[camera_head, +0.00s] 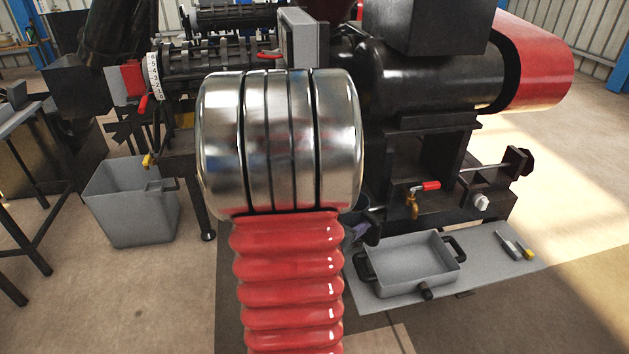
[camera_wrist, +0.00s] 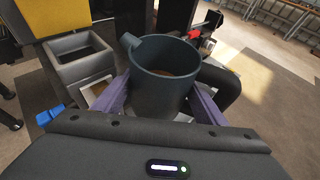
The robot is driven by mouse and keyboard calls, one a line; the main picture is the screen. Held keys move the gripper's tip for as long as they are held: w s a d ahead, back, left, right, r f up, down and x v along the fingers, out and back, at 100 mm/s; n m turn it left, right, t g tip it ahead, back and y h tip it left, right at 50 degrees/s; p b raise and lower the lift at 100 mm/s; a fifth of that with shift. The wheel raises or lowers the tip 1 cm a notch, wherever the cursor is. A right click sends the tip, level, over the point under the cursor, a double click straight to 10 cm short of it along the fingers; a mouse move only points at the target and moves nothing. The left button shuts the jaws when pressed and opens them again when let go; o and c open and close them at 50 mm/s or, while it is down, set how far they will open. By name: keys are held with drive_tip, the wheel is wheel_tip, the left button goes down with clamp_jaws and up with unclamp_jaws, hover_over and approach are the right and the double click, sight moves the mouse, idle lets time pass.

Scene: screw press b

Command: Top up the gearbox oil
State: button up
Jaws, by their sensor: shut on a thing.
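In the wrist view my gripper (camera_wrist: 160,92) has its two purple fingers on either side of a dark grey jug (camera_wrist: 158,100). The jug is held roughly upright, its spout toward the upper left, and brownish liquid shows inside. In the head view my gripper is mostly hidden; a small purple and dark part shows at the right of the large silver cylinder. The black machine housing (camera_head: 430,85) stands behind, with a red guard (camera_head: 545,65) at right. I cannot tell which part is the gearbox or see its filler opening. A brass tap with a red lever (camera_head: 430,186) is low on the machine.
A grey tray with handles (camera_head: 410,262) sits on a low grey shelf (camera_head: 505,268) with small tools at its right end. A grey bin (camera_head: 130,205) stands at left. A threaded rod and black knob (camera_head: 518,160) stick out at right. Floor is clear at far right.

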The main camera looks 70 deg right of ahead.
drive_tip(key=shift+r, duration=2.55)
